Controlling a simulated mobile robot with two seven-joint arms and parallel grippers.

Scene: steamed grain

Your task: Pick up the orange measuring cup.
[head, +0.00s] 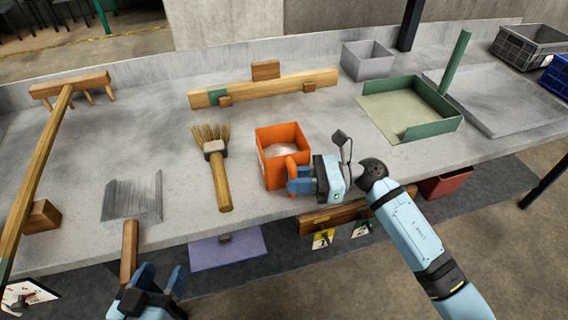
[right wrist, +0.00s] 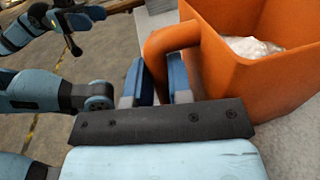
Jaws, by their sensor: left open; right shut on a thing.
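The orange measuring cup (head: 270,174) is a square, open box with pale whitish stuff inside, near the front edge of the grey table in the head view. It fills the upper right of the right wrist view (right wrist: 240,85). My right gripper (head: 296,176) is shut on the cup's handle, with one blue finger on each side of it in the right wrist view (right wrist: 162,82). The cup looks upright; whether its base touches the table is hard to tell. My left gripper (head: 160,284) is open at the bottom left, by a scoop's wooden handle.
A brush (head: 220,180) and a flat grey scoop (head: 132,199) lie left of the cup. A long wooden rake (head: 42,170) is at far left. A wooden bar (head: 265,88) lies behind. A green tray (head: 408,105) and a grey bin (head: 368,62) stand to the right.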

